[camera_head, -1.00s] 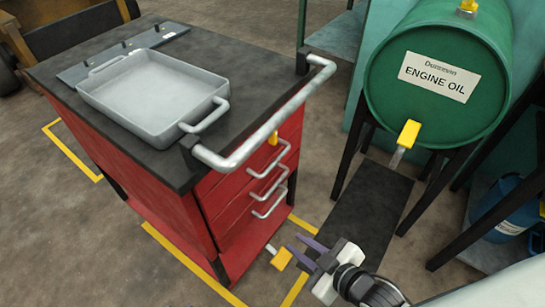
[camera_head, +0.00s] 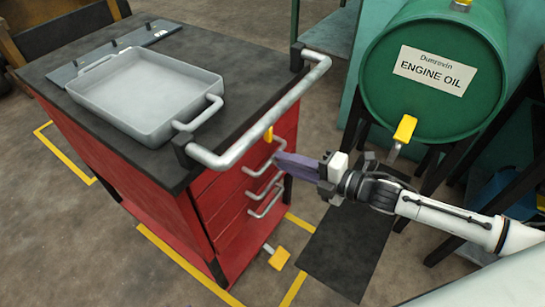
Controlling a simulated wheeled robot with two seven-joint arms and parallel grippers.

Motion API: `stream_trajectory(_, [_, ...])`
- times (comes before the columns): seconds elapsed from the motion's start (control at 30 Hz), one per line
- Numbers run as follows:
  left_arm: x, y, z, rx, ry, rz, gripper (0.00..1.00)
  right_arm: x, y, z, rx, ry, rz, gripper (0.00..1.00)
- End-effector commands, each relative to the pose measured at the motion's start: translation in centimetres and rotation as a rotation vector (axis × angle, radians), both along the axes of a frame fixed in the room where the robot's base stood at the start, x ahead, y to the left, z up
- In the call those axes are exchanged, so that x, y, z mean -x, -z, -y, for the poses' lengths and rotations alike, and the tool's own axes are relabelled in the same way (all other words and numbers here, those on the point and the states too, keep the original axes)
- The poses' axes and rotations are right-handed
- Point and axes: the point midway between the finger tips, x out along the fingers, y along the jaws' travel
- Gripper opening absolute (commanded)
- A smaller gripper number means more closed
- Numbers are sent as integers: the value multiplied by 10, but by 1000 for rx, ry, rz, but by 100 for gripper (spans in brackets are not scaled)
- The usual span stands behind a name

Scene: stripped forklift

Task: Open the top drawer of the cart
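The red cart (camera_head: 160,200) with a dark top stands at left centre, its drawer front facing right. Its drawers look closed. My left gripper is not in view.
The cart's grey push bar (camera_head: 270,112) juts out above the drawers. A grey tray (camera_head: 150,95) sits on the cart top. A yellow pedal (camera_head: 279,258) is near the floor. A dark mat (camera_head: 345,255) lies between.

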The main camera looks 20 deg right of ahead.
Motion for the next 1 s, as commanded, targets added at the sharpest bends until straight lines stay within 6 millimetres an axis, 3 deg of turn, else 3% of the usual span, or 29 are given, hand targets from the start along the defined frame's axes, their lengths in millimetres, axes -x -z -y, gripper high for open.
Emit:
stream_trajectory(0.27, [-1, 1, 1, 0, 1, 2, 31, -31, 8, -24, -3, 1, 0, 18])
stream_trajectory(0.67, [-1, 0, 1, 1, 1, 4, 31, -36, 10, -29, -2, 2, -2, 18])
stream_trajectory(0.77, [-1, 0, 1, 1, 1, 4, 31, -36, 10, -29, -2, 2, -2, 1])
stream_trajectory(1.0, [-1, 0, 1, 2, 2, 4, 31, -36, 10, -28, -2, 2, -2, 0])
